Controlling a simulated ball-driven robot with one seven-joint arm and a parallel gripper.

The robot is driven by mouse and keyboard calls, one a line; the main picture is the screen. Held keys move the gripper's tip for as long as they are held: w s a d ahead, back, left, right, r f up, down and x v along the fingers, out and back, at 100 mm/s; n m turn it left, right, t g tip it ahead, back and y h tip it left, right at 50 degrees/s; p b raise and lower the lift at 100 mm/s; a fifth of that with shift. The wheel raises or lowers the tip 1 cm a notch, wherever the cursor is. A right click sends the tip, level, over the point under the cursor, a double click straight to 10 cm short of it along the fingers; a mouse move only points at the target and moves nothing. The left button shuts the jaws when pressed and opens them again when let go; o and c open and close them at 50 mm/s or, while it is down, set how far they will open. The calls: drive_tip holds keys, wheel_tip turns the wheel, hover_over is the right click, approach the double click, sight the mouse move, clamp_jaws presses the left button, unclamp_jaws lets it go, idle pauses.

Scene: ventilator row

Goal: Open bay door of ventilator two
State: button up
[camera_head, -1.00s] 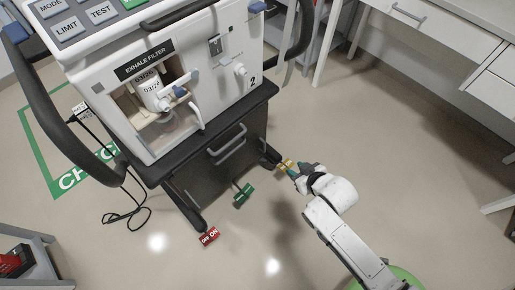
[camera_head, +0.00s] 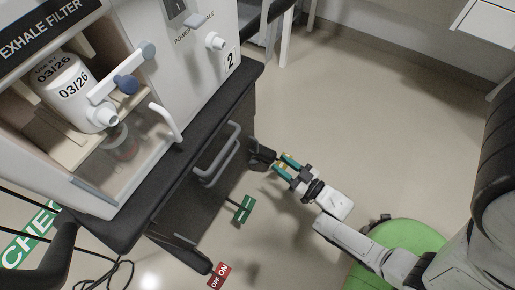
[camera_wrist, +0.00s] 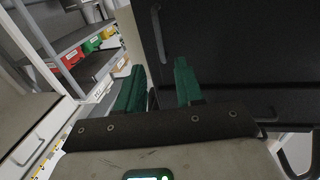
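Ventilator two (camera_head: 199,50), marked "2", stands at the left in the head view on a dark cart. Its exhale filter bay has a clear front door (camera_head: 140,150) with a white curved handle (camera_head: 166,122). The door looks shut. Behind it is a white filter canister (camera_head: 62,88) marked 03/26. A white lever with blue knobs (camera_head: 126,84) is by the canister. My gripper (camera_head: 282,163) is low, right of the cart and well apart from the door handle. Its two green fingers are apart and empty, also in the wrist view (camera_wrist: 157,82).
The dark cart (camera_head: 180,195) has a grey handle (camera_head: 217,153) on its front. A green pedal (camera_head: 243,208) and a red OFF/ON pedal (camera_head: 220,274) are near the floor. Shelves (camera_wrist: 90,65) with coloured bins show in the wrist view.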

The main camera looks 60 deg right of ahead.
drive_tip(key=w+d+b, duration=0.1)
drive_tip(key=w+b, duration=0.1)
drive_tip(key=w, duration=0.7)
drive_tip(key=shift+w+d, duration=0.25)
drive_tip(key=shift+w, duration=0.05)
drive_tip(key=shift+c, duration=0.3)
clamp_jaws()
idle(0.7)
